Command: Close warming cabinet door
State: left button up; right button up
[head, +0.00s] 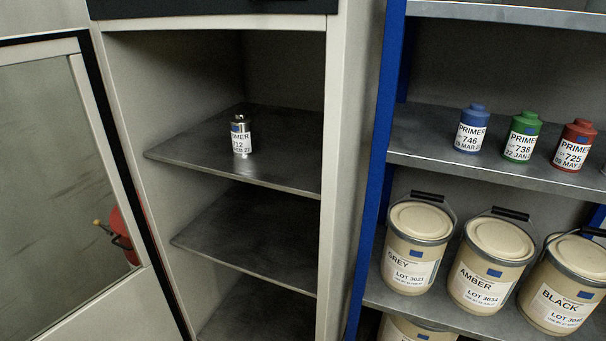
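The warming cabinet (333,200) stands open in the middle of the head view, with its metal shelves showing. Its door (30,55) is swung wide to the left; it has a light frame, a dark edge seal and a glass pane. The door's handle cannot be made out with certainty. Neither my left nor my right gripper is in the head view.
A blue-framed rack (374,190) stands right of the cabinet. It holds blue (470,130), green (521,138) and red (574,147) primer cans above large paint pails (410,262). A red object (122,235) shows at the door's glass. The cabinet opening is clear of obstacles.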

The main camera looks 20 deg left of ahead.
aim_at(141, 305)
jog(key=k+j, duration=0.15)
jog(key=j, duration=0.2)
jog(key=k+j+u, duration=0.1)
jog(key=j, duration=0.25)
jog(key=k+j, duration=0.15)
jog(key=j, duration=0.25)
jog(key=k+j+u, duration=0.1)
jog(key=j, duration=0.25)
jog(key=k+j, duration=0.15)
jog(key=j, duration=0.25)
jog(key=j+u, duration=0.25)
jog(key=j, duration=1.85)
jog(key=i, duration=0.05)
